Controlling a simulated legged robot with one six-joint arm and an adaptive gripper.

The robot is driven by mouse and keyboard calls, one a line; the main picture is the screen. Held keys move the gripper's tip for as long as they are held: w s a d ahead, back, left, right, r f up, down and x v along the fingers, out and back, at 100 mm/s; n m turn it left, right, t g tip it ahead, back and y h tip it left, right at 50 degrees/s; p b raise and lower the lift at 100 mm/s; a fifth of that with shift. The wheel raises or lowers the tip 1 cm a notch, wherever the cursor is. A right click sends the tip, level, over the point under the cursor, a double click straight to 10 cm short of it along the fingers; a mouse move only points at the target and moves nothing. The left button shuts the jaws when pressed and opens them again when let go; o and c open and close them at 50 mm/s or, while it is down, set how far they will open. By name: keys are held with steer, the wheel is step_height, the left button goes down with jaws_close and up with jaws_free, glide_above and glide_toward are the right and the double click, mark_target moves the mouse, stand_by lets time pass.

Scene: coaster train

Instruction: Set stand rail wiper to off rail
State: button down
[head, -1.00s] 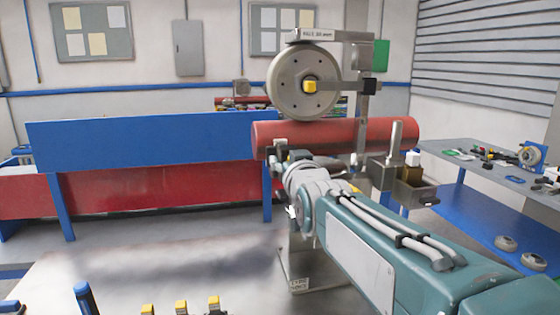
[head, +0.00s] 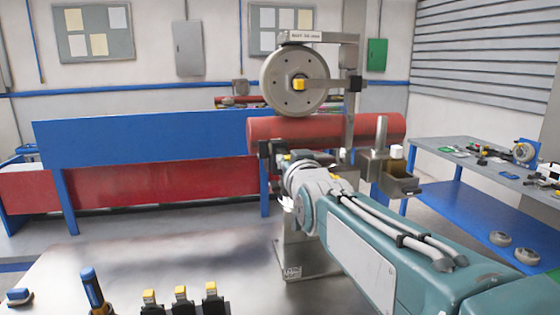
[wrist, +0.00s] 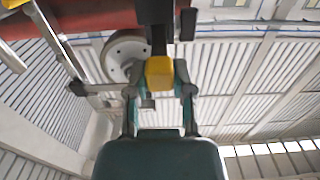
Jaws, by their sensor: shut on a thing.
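The stand (head: 291,245) is a grey metal post on a base plate. It carries a thick red rail (head: 320,128) and a grey wheel (head: 285,85) with a yellow hub above it. A dark block (head: 265,149), which looks like the rail wiper, sits at the rail's left end, by my gripper (head: 281,160). Whether it touches the rail is unclear. In the wrist view, my gripper (wrist: 160,82) is shut on a yellow-ended black handle (wrist: 159,73). The handle's dark mount (wrist: 154,12) is near the red rail (wrist: 95,14). In the head view my arm hides part of the stand.
A grey bench (head: 465,150) with parts stands at right. Yellow-topped black pieces (head: 181,294) are in the near foreground. A blue-and-red barrier (head: 140,145) is behind.

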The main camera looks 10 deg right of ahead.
steer(key=shift+c, duration=2.4)
jaws_free()
steer(key=shift+a, duration=0.1)
steer(key=s, duration=1.2)
steer(key=shift+f, duration=0.1)
steer(key=s+f+g, duration=0.6)
steer(key=s+f, duration=0.2)
steer(key=f, duration=0.4)
steer(key=s+f+g, duration=0.6)
steer(key=s+f, duration=0.1)
steer(key=f, duration=0.5)
steer(key=shift+s, duration=0.4)
